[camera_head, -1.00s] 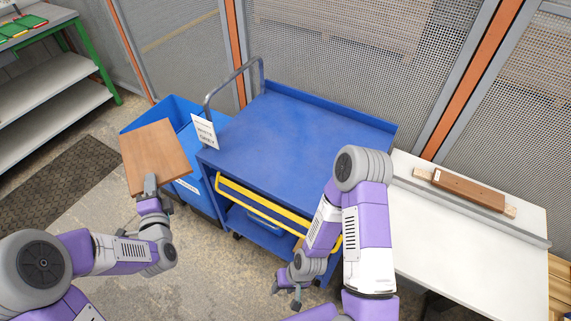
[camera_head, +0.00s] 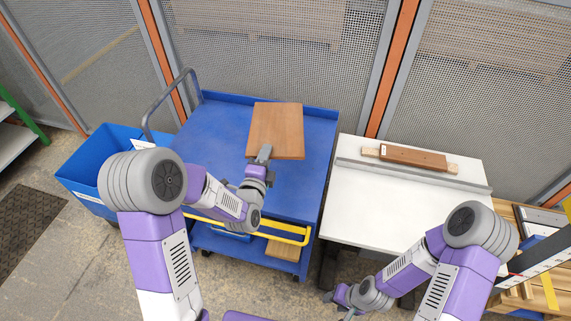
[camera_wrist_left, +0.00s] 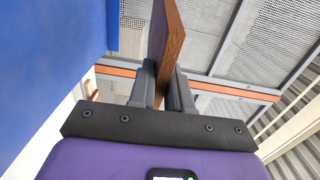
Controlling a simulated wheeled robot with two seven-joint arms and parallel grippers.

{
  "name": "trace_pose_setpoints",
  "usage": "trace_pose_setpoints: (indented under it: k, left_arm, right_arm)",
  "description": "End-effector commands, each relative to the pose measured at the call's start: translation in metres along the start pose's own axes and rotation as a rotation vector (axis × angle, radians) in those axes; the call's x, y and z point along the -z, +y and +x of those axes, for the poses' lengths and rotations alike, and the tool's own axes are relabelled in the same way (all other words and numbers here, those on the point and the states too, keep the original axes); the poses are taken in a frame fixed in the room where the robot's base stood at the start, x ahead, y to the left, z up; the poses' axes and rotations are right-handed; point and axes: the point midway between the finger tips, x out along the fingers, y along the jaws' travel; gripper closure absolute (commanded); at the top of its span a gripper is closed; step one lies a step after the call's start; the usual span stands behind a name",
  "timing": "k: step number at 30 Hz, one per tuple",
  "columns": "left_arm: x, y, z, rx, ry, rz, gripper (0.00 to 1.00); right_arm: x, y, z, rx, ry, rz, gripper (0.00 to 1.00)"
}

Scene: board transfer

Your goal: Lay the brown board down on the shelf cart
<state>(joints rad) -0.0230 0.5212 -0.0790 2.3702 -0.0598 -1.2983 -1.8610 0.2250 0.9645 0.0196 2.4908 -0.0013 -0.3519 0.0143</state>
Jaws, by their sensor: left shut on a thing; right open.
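The brown board (camera_head: 276,128) is a flat wooden rectangle over the right part of the blue top of the shelf cart (camera_head: 208,128). My left gripper (camera_head: 263,154) is shut on the board's near edge. In the left wrist view, the board (camera_wrist_left: 167,40) stands between the two fingers of the left gripper (camera_wrist_left: 161,85), with the blue cart surface to the left. A gap shows there between board and blue surface; I cannot tell the exact height. My right gripper (camera_head: 340,304) is open and empty, low in front of the white table.
A white table (camera_head: 390,210) with a brown wooden piece (camera_head: 413,157) stands right of the cart. A blue bin (camera_head: 82,168) is at left. The cart has a grey handle (camera_head: 165,98) and a yellow front bar (camera_head: 285,234). Mesh fencing stands behind.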

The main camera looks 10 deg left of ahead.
Motion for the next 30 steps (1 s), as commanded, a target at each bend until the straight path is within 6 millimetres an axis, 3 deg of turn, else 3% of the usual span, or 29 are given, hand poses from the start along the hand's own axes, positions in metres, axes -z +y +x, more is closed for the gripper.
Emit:
trace_pose_setpoints:
  k: [12,20,30]
  left_arm:
    - [-0.035,0.041,-0.006,-0.204,0.194,-0.023,1.0]
    - [-0.037,0.059,-0.009,-0.235,0.222,-0.019,1.0]
    - [-0.038,0.097,-0.008,-0.234,0.22,-0.02,1.0]
  right_arm:
    - [-0.001,-0.007,-0.018,0.001,0.0,-0.001,0.53]
    - [-0.001,-0.005,-0.014,0.0,0.0,0.0,0.53]
    - [0.0,0.001,0.002,0.0,0.0,0.0,0.53]
